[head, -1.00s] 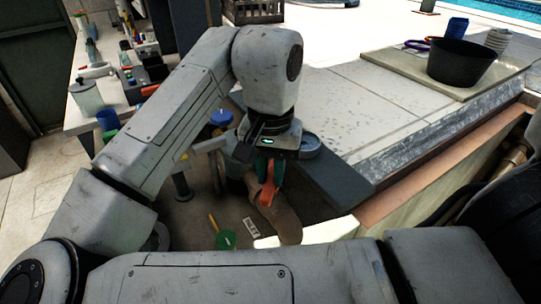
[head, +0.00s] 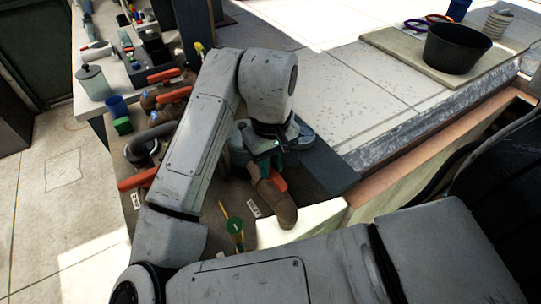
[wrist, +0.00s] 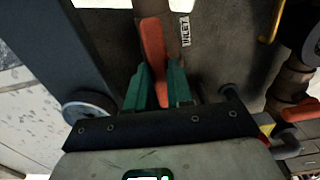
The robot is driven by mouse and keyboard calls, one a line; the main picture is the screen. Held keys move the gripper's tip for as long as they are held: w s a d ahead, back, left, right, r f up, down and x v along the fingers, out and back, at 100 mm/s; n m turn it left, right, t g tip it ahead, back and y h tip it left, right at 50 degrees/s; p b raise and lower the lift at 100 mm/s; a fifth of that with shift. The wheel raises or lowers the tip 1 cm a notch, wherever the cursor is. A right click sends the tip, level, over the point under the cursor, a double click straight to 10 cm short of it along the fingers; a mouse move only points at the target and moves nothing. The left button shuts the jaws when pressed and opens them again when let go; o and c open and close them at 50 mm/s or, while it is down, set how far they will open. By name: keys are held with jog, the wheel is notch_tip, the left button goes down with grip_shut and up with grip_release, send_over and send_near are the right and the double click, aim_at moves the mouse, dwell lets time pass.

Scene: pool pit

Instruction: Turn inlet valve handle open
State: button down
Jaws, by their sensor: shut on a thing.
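The inlet valve handle (wrist: 153,48) is a red-orange lever in the wrist view, beside a white label (wrist: 184,31) reading "INLET". My gripper (wrist: 158,78) has green fingers, one on each side of the lever, and is shut on it. In the head view the handle (head: 279,180) shows as a small red piece beside the gripper (head: 264,168), over a brown pipe (head: 276,205). My wrist and gripper hide most of the valve body in the head view.
Other red handles (head: 137,179) sit on pipes left of my arm. A yellow-stemmed green item (head: 235,226) stands near the brown pipe. A pale paved ledge (head: 360,100) bears a black bowl (head: 456,48) on a board. A cluttered bench is at upper left.

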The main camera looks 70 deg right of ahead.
dwell(0.4)
jog(key=c, duration=1)
grip_release()
notch_tip(320, 180, up, 11)
jog(key=p, duration=0.1)
jog(key=shift+f, duration=0.1)
notch_tip(320, 180, down, 11)
jog(key=shift+b, duration=0.45)
